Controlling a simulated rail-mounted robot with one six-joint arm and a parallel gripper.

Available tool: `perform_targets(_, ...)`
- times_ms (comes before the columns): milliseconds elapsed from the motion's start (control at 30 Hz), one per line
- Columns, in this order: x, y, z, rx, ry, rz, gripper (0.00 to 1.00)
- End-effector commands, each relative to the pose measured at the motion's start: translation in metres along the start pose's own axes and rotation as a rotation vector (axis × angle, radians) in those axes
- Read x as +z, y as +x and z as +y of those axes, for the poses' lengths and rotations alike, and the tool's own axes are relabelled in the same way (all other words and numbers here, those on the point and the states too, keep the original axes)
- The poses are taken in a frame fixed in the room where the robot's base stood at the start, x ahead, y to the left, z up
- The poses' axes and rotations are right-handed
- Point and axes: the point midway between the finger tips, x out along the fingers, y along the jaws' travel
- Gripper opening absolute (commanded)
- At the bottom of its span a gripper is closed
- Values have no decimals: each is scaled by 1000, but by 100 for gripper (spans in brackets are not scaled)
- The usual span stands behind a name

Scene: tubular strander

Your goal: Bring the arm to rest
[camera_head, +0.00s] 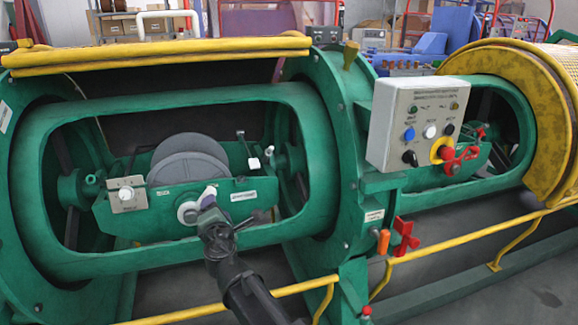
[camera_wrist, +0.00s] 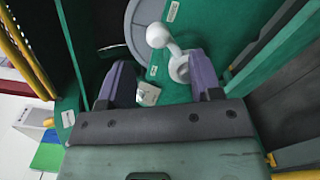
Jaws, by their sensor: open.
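My gripper (camera_head: 211,203) is in front of the green cradle (camera_head: 255,196) inside the left opening of the strander. In the wrist view my gripper (camera_wrist: 158,75) shows two purple-grey fingers set wide apart, with nothing held between them. A white lever with a ball end (camera_wrist: 158,36) lies just beyond the fingertips, its round base near the right finger. The white lever also shows in the head view (camera_head: 187,211), partly hidden by my gripper. Whether a finger touches it I cannot tell.
A grey reel (camera_head: 188,160) sits in the cradle, with a small white-knobbed box (camera_head: 126,194) at left. The green tube frame (camera_head: 322,165) surrounds the opening. A control box (camera_head: 417,122) stands at right. A yellow rail (camera_head: 455,243) runs in front; a yellow guard (camera_head: 160,52) is above.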

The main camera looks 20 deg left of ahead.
Motion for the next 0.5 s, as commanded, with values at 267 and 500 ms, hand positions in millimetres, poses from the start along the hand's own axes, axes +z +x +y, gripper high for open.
perform_targets(267,95,-77,-128,-514,730,-497,59)
perform_targets(500,184,-231,-262,-1111,1356,-1059,59)
